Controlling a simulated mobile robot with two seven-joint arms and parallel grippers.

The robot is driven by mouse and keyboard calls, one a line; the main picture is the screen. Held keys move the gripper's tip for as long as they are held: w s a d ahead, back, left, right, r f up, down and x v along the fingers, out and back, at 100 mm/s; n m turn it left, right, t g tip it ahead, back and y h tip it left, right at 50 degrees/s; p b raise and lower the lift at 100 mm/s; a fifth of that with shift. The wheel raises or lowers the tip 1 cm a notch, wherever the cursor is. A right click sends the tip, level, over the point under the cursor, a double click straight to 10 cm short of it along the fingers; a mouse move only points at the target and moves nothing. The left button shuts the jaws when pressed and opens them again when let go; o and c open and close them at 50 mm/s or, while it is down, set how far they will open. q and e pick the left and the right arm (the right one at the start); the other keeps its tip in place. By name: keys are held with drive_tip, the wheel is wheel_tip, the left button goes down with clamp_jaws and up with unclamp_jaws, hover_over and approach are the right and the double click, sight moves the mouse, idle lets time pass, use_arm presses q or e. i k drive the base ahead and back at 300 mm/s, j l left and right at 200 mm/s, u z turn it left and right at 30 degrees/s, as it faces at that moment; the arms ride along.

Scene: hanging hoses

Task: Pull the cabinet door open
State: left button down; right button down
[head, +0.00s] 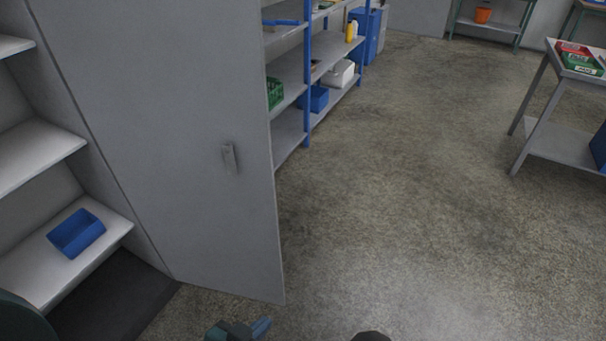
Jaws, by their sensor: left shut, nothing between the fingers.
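The grey cabinet door (185,125) stands open at the left of the head view, angled out to the right of the cabinet's shelves. A small grey upright handle (229,158) is on the face turned to me, near the free edge. The open cabinet shows pale shelves (35,160) at the left. My left gripper (258,327) is at the bottom edge, below the door's lower edge in the picture and apart from the handle. It is shut and empty, and partly cut off by the frame. My right gripper is not in view.
A blue bin (76,233) lies on a low cabinet shelf. Behind the door stands a blue-posted rack (307,75) with bins. A grey table (545,95) with boxes is at the right. The floor (410,190) between is clear.

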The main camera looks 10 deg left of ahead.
sight(160, 86)
drive_tip(key=i+l+z, duration=0.15)
drive_tip(key=i+z, duration=0.6)
drive_tip(key=i+j+z, duration=0.15)
drive_tip(key=i+z, duration=0.2)
drive_tip(key=i, duration=0.15)
drive_tip(key=i+u, duration=0.4)
drive_tip(key=i+l+u, duration=0.15)
drive_tip(key=i+u, duration=0.2)
drive_tip(key=i+l+u, duration=0.25)
drive_tip(key=u, duration=0.15)
drive_tip(key=i+u, duration=0.15)
drive_tip(key=u, duration=0.25)
drive_tip(key=i+l+u, duration=0.1)
drive_tip(key=u, duration=0.3)
drive_tip(key=i+l+u, duration=0.15)
drive_tip(key=u, duration=0.3)
drive_tip(key=i+l+u, duration=0.1)
drive_tip(key=u, duration=0.3)
drive_tip(key=i+l+u, duration=0.1)
drive_tip(key=u, duration=0.4)
drive_tip(key=l+u, duration=0.3)
drive_tip(key=u, duration=0.2)
drive_tip(key=i+l+u, duration=0.1)
drive_tip(key=l+u, duration=0.15)
drive_tip(key=u, duration=0.25)
drive_tip(key=l+u, duration=0.25)
drive_tip(key=i+l+u, duration=0.1)
drive_tip(key=l+u, duration=0.2)
